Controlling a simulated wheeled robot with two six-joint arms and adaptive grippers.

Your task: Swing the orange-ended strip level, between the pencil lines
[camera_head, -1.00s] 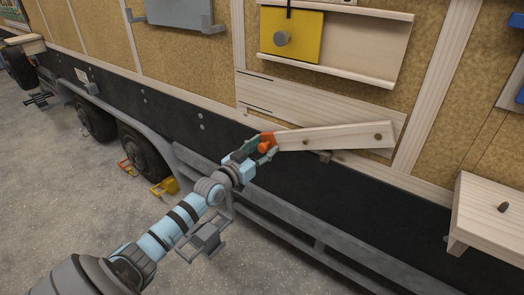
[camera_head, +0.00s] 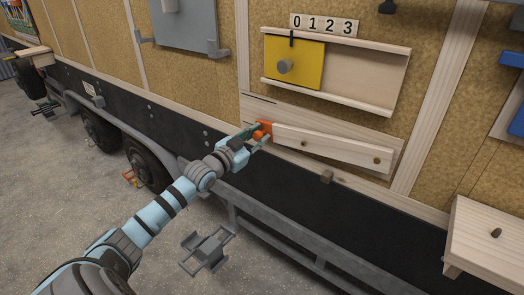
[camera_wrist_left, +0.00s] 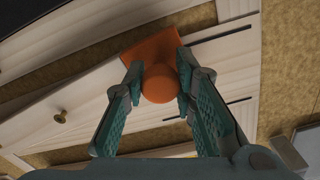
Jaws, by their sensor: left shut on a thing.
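The pale wooden strip (camera_head: 335,146) hangs on a dark pivot near its right end, in front of a wooden board (camera_head: 320,120). Its orange end (camera_head: 264,129) is at the left. My left gripper (camera_head: 258,137) is shut on the orange knob (camera_wrist_left: 160,84), its fingers on both sides. In the head view one pencil line (camera_head: 262,99) shows above the orange end; the gripper covers the lower area. In the wrist view dark lines show near both sides of the orange end. The strip looks nearly parallel to the board, its orange end slightly low. My right gripper is out of view.
A wooden shelf (camera_head: 490,235) juts out at lower right. The dark trailer skirt is below.

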